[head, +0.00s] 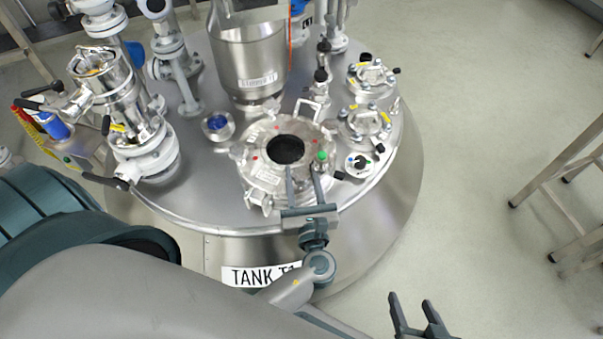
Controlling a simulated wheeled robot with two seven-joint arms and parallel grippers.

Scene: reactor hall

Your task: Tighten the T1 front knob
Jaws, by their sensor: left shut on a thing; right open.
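Tank T1 (222,207) is a broad steel tank with a "TANK T1" label (250,276) on its front side. Its round manway lid (265,180) has a dark round glass in the middle and clamp fittings around its rim. My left gripper (303,177) reaches over the tank's front edge, with its two fingers at the front right of the lid. It is shut on a small part there, which looks like the front knob; the fingers and wrist mostly hide it. My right gripper (415,304) is open and empty, low over the floor to the right of the tank.
A steel vessel (250,60) stands behind the lid. A valve assembly (140,125) with black handles rises at the left. Small ports (366,122) with black knobs sit at the right. Steel frame legs (560,170) stand far right; the floor (480,200) between is clear.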

